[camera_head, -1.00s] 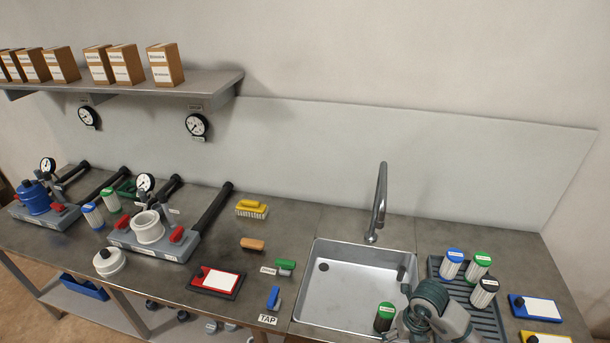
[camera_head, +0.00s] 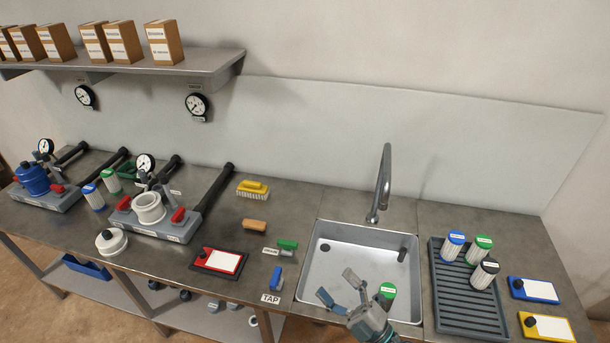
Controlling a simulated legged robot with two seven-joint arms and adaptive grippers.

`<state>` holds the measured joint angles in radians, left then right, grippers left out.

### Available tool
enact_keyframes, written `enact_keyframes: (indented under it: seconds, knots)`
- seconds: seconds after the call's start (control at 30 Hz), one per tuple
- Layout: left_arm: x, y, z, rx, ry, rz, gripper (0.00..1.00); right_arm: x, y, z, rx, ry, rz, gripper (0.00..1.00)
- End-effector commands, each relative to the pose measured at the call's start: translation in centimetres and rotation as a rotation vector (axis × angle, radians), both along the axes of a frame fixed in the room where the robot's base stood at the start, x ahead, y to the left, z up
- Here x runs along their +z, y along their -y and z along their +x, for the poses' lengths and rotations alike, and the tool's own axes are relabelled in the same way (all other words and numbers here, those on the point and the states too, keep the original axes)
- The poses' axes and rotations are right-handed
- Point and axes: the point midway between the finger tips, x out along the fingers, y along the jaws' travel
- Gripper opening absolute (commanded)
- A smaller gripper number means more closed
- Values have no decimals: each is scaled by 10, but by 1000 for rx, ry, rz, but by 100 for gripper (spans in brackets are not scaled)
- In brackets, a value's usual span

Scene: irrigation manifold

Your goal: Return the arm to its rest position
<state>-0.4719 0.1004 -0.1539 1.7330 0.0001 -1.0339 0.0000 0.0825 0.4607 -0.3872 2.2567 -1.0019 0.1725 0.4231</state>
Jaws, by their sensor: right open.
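My right gripper (camera_head: 342,290) comes in from the bottom edge, over the front part of the sink (camera_head: 335,258). Its fingers are spread apart and empty, pointing up and left. A green-lidded cartridge (camera_head: 387,291) stands at the front right of the sink, just right of the fingers. The gripper's body partly hides it, and I cannot tell whether they touch. My left gripper is not in view.
The faucet (camera_head: 380,185) rises behind the sink. The grey rack (camera_head: 462,305) on the right holds a blue-lidded (camera_head: 453,246), a green-lidded (camera_head: 480,249) and a black-lidded cartridge (camera_head: 485,273). A blue tap handle (camera_head: 275,279) stands left of the sink.

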Motion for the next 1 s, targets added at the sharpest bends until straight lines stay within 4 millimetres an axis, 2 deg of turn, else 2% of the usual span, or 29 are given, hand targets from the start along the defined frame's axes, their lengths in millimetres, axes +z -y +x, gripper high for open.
enact_keyframes:
  seconds: [0.03, 0.07, 0.1, 0.17, 0.2, 0.27, 0.3, 0.33, 0.4, 0.53, 0.7, 0.87, 1.0]
  knots:
    - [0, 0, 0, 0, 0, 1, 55, -11, 25, 12, -120, -118, 117, 85]
    - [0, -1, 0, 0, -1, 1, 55, -20, 42, 20, -195, -195, 181, 85]
    - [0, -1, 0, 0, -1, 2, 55, -38, 65, 27, -297, -306, 254, 85]
    - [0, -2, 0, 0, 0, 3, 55, -75, 98, 31, -443, -491, 347, 85]
    - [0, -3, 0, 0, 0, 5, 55, -104, 117, 28, -533, -620, 391, 85]
    - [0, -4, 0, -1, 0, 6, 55, -149, 138, 15, -650, -811, 436, 85]
    - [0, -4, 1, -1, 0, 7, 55, -178, 148, 2, -715, -937, 452, 85]
    - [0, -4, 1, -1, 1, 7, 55, -198, 154, -10, -759, -1028, 459, 85]
    - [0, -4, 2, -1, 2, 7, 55, -239, 161, -39, -837, -1222, 459, 85]
    - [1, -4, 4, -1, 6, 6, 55, -290, 162, -94, -923, -1511, 430, 85]
    - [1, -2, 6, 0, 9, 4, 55, -327, 152, -160, -970, -1806, 364, 85]
    - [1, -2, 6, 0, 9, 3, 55, -345, 140, -219, -976, -2045, 290, 85]
    - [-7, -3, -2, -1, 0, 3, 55, -389, 139, -209, -983, -2059, 275, 85]
